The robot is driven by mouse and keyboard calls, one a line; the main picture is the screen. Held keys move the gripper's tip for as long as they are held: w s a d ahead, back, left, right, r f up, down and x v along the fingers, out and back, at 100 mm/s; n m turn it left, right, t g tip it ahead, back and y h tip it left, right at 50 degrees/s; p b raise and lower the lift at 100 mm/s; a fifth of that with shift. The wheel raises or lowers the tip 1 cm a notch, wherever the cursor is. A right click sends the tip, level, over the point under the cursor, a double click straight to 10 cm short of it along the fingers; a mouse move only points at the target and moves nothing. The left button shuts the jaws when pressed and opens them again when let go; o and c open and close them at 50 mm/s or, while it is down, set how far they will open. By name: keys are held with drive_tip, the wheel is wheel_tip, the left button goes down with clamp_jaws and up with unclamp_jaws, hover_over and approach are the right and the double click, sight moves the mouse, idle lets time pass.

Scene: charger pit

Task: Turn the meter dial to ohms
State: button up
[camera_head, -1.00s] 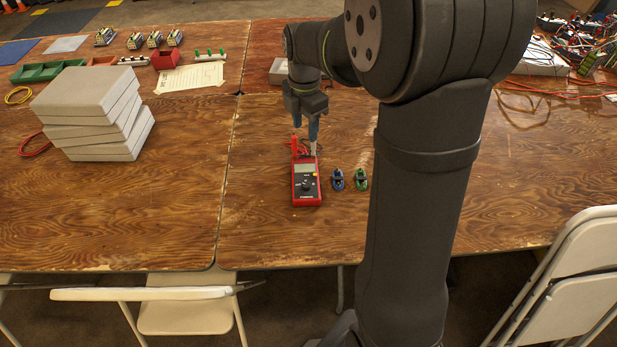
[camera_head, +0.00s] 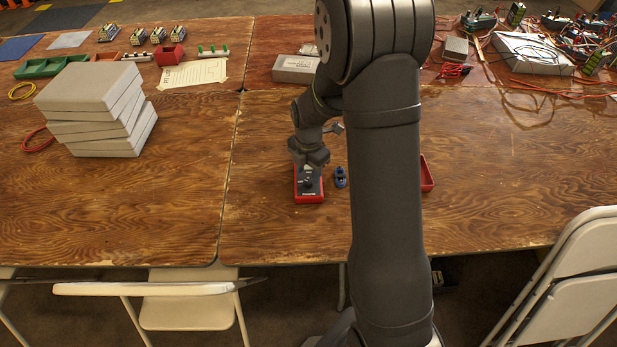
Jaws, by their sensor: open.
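The red meter (camera_head: 309,195) lies on the wooden table (camera_head: 270,225), left of my arm. Its dark dial (camera_head: 308,183) shows on the lower part of its face, but I cannot read the setting. My gripper (camera_head: 307,175) points down over the meter, with its fingertips close to the dial. Whether they touch the dial is too small to tell. The gripper is open, and its body hides the meter's display and upper end.
A red tray (camera_head: 427,174) is partly hidden behind my arm. A stack of grey boxes (camera_head: 95,110) stands at left. The table between stack and meter is clear.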

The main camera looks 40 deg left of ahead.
sight(309, 182)
drive_tip(key=shift+f, duration=1.7)
drive_tip(key=c, duration=1)
